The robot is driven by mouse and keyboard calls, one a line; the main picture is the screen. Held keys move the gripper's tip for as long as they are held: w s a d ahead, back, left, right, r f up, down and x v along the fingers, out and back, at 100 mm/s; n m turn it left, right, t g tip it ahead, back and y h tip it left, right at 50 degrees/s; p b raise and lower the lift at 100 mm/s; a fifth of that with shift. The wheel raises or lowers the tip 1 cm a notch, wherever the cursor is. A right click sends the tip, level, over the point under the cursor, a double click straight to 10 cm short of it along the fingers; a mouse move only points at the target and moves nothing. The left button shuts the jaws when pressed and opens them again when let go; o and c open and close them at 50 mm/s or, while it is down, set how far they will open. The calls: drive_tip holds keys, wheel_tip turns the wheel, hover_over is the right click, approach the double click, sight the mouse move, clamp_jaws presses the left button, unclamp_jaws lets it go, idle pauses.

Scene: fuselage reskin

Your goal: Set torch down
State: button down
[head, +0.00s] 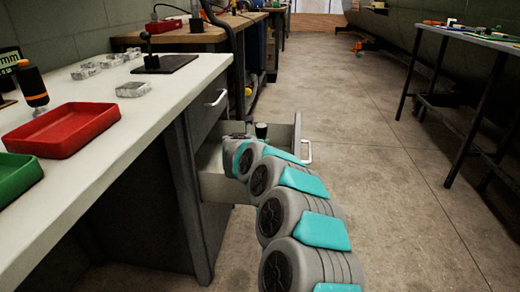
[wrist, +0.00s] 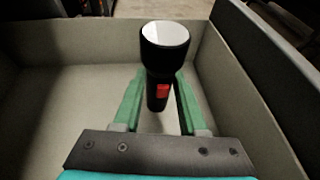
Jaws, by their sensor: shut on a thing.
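The torch (wrist: 162,62) is black with a pale, round lens end and a red switch. In the wrist view it stands roughly upright between the green fingers of my gripper (wrist: 159,100), which is shut on it. The torch and gripper are inside the open drawer (wrist: 60,95), above or at its bare floor; I cannot tell if the torch's lower end touches the floor. In the head view the torch top (head: 261,130) shows just past my arm, in the pulled-out drawer (head: 294,135). My arm hides most of the drawer's inside.
The white-topped bench (head: 150,120) above the drawer holds a red tray (head: 62,130), a green tray (head: 15,176), several clear blocks and a black stand (head: 165,63). The drawer walls close in around the gripper. The floor to the right (head: 390,180) is clear; another table (head: 470,38) stands beyond.

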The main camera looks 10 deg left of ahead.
drive_tip(key=shift+f+b, duration=0.3)
drive_tip(key=shift+f, duration=1.45)
drive_tip(key=shift+f, duration=0.2)
drive_tip(key=shift+c, duration=2.3)
unclamp_jaws()
drive_tip(key=shift+r, duration=0.15)
drive_tip(key=shift+r, duration=0.15)
drive_tip(key=shift+s, duration=0.35)
drive_tip(key=b+v, duration=0.1)
drive_tip(key=v, duration=1)
drive_tip(key=shift+r, duration=0.2)
drive_tip(key=shift+s+a, duration=0.1)
